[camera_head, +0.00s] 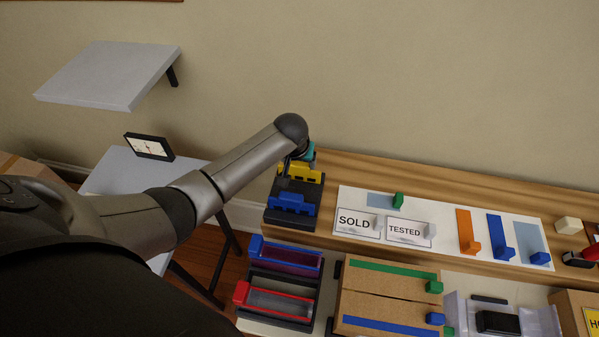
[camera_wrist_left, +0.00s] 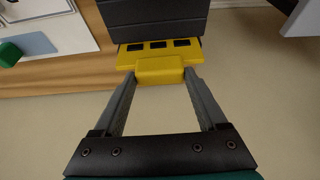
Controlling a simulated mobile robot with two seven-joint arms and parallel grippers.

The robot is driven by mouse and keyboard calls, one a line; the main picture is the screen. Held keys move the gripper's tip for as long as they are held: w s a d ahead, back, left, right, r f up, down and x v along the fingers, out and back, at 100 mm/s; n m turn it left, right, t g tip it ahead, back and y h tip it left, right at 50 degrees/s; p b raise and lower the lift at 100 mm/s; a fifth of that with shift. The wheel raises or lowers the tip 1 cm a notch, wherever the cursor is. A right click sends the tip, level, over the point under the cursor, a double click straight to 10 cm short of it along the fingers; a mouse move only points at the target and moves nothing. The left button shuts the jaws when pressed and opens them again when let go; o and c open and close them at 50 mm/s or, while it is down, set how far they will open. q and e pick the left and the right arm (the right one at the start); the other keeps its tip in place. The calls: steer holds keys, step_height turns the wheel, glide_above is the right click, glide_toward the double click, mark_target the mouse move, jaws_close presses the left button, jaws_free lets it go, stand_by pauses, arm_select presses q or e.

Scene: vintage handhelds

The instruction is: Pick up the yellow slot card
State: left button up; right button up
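The yellow slot card (camera_head: 306,172) sits at the back of a dark holder (camera_head: 284,217), behind a blue card (camera_head: 290,201). In the left wrist view, the yellow card (camera_wrist_left: 126,58) shows dark slots and a raised block facing me. My right gripper is not in view.
A white board with SOLD and TESTED signs (camera_head: 354,222) and coloured cards lies right of the holder. Trays with blue and red rims (camera_head: 277,301) and cardboard boxes (camera_head: 388,298) stand in front. A wall shelf (camera_head: 110,75) hangs left.

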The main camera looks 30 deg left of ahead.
arm_select(q)
steer(key=c, duration=0.5)
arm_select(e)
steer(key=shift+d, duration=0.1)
arm_select(q)
steer(key=shift+r, duration=0.1)
